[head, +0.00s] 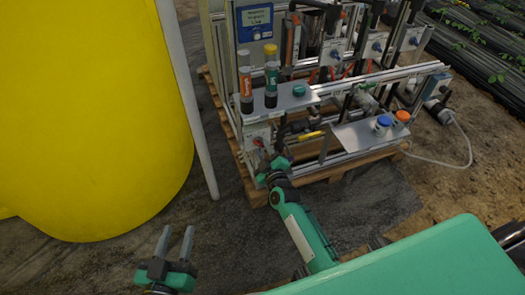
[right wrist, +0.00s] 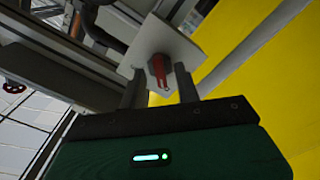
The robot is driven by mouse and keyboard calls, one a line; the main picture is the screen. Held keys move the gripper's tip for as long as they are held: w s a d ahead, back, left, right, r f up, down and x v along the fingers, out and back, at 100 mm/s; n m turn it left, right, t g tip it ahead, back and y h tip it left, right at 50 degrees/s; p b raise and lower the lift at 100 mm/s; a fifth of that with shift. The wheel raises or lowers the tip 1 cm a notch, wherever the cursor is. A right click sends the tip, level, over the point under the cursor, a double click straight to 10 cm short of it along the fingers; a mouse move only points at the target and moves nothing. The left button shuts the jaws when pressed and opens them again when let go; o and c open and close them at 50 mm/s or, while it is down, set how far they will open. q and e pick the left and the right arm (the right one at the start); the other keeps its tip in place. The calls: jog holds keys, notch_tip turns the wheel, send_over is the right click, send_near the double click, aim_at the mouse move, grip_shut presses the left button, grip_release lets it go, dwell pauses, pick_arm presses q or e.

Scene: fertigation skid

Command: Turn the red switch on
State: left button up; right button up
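The red switch (right wrist: 158,70) is a red handle on a pale square plate (right wrist: 178,47), seen in the right wrist view. In the head view it shows small (head: 258,142) on the light panel low at the skid's front left corner. My right gripper (head: 265,164) is in front of it. In the right wrist view its two fingers (right wrist: 160,88) stand apart, with the red handle showing between them and clear gaps on both sides. I cannot tell how near the fingertips are to the plate. My left gripper (head: 176,237) is open and empty, low over the floor.
A large yellow tank (head: 90,110) and a pale upright pole (head: 187,95) stand left of the skid. A shelf (head: 290,99) with bottles is above the panel. A lower plate (head: 362,137) holds blue and orange caps. A wooden pallet (head: 256,192) is underneath.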

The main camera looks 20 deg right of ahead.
jog(key=shift+w, duration=0.35)
pick_arm(q)
jog(key=shift+w+a+r+t, duration=0.15)
jog(key=shift+r+t, duration=0.15)
jog(key=shift+r, duration=0.15)
pick_arm(e)
jog(key=shift+c, duration=0.4)
grip_shut()
